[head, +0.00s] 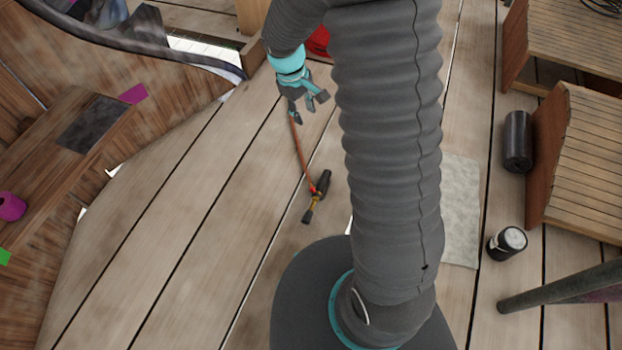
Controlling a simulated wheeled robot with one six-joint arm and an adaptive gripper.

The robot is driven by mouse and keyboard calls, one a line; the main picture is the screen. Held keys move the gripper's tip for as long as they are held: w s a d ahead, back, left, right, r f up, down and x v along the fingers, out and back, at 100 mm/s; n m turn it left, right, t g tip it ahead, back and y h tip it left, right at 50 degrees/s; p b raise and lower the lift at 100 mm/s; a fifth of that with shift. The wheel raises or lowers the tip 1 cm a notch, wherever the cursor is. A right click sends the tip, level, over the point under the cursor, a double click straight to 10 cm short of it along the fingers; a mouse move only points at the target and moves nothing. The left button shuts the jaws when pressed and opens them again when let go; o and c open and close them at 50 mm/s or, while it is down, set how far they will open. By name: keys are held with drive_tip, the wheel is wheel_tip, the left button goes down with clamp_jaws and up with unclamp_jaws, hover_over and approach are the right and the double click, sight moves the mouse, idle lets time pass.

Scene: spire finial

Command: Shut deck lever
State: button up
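A thin orange-red rod (301,150), which looks like the deck lever, runs from just below my gripper down to a small black and brass fitting (319,195) on the deck planks. The rod looks tilted, with its lower end meeting the fitting at a red part. My gripper (309,108), dark grey below a teal wrist, is above the rod's upper end. Its fingers look spread apart. One finger overlaps or nearly meets the rod's tip in the picture; I cannot tell whether they touch. Nothing is clearly held.
A red object (318,41) is partly hidden behind my arm. A curved wooden hull wall with a bench (60,165) stands at left. At right are slatted wooden benches (590,150), a black roll (518,140), a dark can (507,243) and a pale mat (460,210). The planks left of the rod are clear.

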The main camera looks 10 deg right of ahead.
wheel_tip(320, 180, down, 14)
drive_tip(key=w+a+n+g+h, duration=0.1)
drive_tip(key=w+a+n+g, duration=0.1)
drive_tip(key=w, duration=0.1)
drive_tip(key=n, duration=0.2)
approach(312, 188)
drive_tip(key=shift+g+h, duration=0.3)
drive_tip(key=x, duration=1)
drive_tip(key=shift+w+a+f, duration=0.15)
drive_tip(key=shift+w+f, duration=0.05)
clamp_jaws()
